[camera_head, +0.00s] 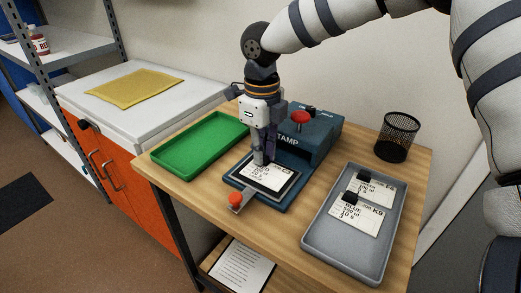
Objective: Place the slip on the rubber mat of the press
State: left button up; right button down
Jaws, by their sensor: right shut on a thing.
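A white slip (271,179) with black print lies over the dark rubber mat (246,184) of the blue press (312,147). I cannot tell whether it rests flat on the mat or hangs just above it. My right gripper (259,162) points down at the slip's rear left edge and is shut on the slip. The gripper hides part of the slip and the mat. The press has a red knob (300,117) on top, "STAMP" lettering, and an orange knob (235,198) at its front. My left gripper is not in view.
A grey tray (313,245) with two printed slips (368,190) stands right of the press. An empty green tray (196,147) is at the left. A black mesh cup (397,137) stands at the back right. A printed sheet (240,268) lies on the lower shelf.

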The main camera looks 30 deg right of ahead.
jog(key=shift+r, duration=0.1)
jog(key=c, duration=1.6)
grip_release()
notch_tip(320, 180, up, 12)
jog(key=shift+p, duration=0.35)
jog(key=shift+a, duration=0.1)
